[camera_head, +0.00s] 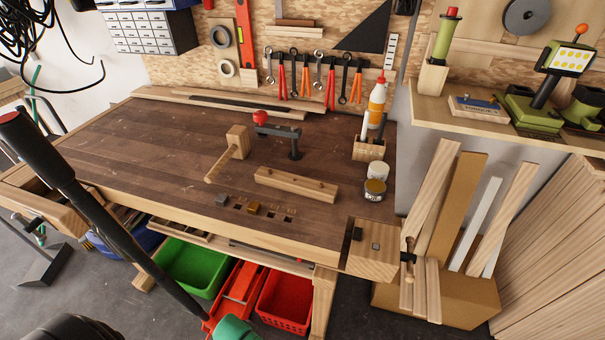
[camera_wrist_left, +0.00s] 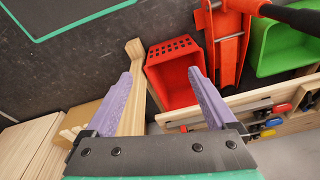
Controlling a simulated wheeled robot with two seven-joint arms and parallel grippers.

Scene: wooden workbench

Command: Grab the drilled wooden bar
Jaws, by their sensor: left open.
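The drilled wooden bar (camera_head: 296,185) is a pale block with dark holes in its top. It lies on the workbench (camera_head: 150,150) towards the front right in the head view, and I cannot make it out in the left wrist view. My left gripper (camera_wrist_left: 164,100) shows two lavender fingers spread wide with nothing between them. It is apart from the bar; in the head view only a teal part of it shows at the bottom edge, below the bench front. My right gripper is in neither view.
A wooden mallet (camera_head: 237,141) and a clamp with a red knob (camera_head: 294,150) stand behind the bar. Jars (camera_head: 375,190) stand right of it. Below the bench front are a green bin (camera_head: 190,268), a red bin (camera_head: 286,298) and a red jack with a long black handle (camera_head: 130,238).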

